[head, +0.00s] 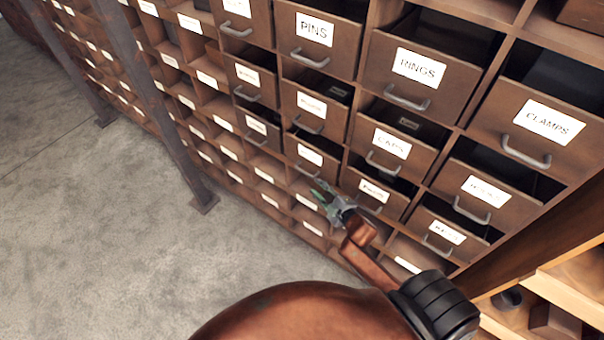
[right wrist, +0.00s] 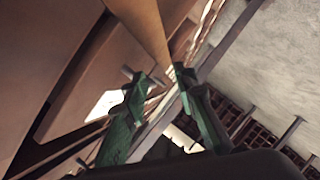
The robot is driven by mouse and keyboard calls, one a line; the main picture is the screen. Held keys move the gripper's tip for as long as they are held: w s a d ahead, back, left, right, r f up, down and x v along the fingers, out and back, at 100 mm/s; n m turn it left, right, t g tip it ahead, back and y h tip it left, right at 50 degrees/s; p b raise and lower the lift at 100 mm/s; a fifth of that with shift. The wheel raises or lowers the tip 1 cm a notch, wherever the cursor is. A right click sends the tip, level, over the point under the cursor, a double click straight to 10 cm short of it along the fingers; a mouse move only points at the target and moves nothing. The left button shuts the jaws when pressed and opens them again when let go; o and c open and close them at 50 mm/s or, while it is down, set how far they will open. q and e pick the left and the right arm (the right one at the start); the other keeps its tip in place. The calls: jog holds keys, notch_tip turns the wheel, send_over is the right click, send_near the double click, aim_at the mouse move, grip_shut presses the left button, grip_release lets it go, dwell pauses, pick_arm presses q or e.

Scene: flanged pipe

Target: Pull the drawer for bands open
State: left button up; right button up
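The cabinet holds labelled brown drawers with grey bar handles. The label for bands cannot be read with certainty; several small labels are too blurred. My right gripper (head: 326,194) is low in the head view, in front of the lower drawers. It is beside a drawer with a blurred label (head: 374,191) and below another small drawer (head: 311,156). In the right wrist view its two green fingers (right wrist: 160,82) are apart, with no handle clearly between them. A brown drawer front (right wrist: 65,95) fills the left of that view. My left gripper is not in view.
Drawers labelled PINS (head: 314,30), RINGS (head: 418,68) and CLAMPS (head: 547,121) stand above, their handles sticking out. A grey post (head: 150,95) rises at left. Grey floor (head: 110,240) is clear. A wooden shelf (head: 560,300) is at lower right.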

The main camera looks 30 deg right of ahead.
aim_at(303, 171)
jog(key=w+r, duration=0.1)
jog(key=w+a+r+n+t, duration=0.1)
jog(key=r, duration=0.1)
jog(key=shift+w+y, duration=0.1)
jog(key=shift+y, duration=0.3)
jog(key=x, duration=0.7)
jog(key=shift+f+b, duration=0.1)
jog(key=shift+b, duration=0.25)
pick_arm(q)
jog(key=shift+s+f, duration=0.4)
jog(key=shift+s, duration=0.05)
pick_arm(e)
jog(key=shift+c, duration=0.7)
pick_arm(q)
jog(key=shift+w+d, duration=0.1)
pick_arm(e)
grip_shut()
